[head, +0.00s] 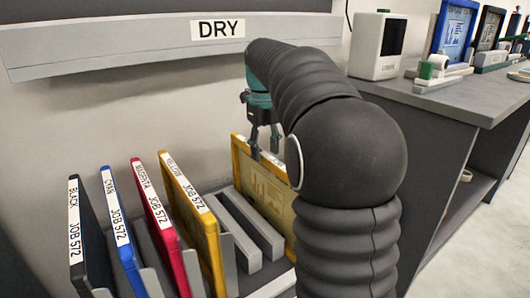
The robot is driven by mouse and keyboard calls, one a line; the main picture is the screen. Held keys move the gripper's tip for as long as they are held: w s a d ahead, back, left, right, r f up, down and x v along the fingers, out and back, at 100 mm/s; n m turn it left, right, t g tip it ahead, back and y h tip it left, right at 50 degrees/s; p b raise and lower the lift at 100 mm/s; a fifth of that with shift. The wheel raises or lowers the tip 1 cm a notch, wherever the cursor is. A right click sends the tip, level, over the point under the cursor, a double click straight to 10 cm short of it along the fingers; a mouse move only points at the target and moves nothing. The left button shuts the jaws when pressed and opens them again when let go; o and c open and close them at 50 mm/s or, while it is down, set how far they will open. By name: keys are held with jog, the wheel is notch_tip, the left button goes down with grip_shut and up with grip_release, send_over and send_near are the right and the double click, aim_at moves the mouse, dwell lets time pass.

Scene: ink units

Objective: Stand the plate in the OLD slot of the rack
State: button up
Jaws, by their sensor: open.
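A yellow-framed plate (266,196) with a printed face stands upright at the right end of the rack (244,250), beyond two grey dividers. My gripper (264,152) points down at this plate's top edge, its fingers open. One finger overlaps the plate in the picture; I cannot tell whether they touch. My arm hides the plate's right side, and its foot is not clearly visible. I see no OLD label. To the left stand plates in black (88,240), blue (122,232), red (160,226) and yellow (192,220), each with a JOB 572 label.
A ledge labelled DRY (218,30) runs along the wall above the rack. A grey counter (440,92) at the right holds a white device (378,46), a tape dispenser (440,70) and framed plates (455,28). A gap shows between the grey dividers (250,228).

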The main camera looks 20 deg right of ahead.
notch_tip(320, 180, up, 11)
jog(key=p, duration=0.2)
jog(key=s+a+n+t, duration=0.1)
jog(key=s+a+n, duration=0.3)
jog(key=s+n, duration=0.3)
jog(key=s+a+f+n+t, duration=0.2)
jog(key=s+a+f+n, duration=0.1)
jog(key=s+f+n, duration=0.6)
jog(key=s+a+f+n+t, duration=0.2)
jog(key=s+a+f+n, duration=0.2)
jog(key=s+f+n, duration=0.5)
jog(key=s+n, duration=0.1)
jog(key=n, duration=0.7)
jog(key=shift+s+a+f+n+t, duration=0.2)
jog(key=shift+f+n+t, duration=0.1)
jog(key=shift+f+n, duration=0.1)
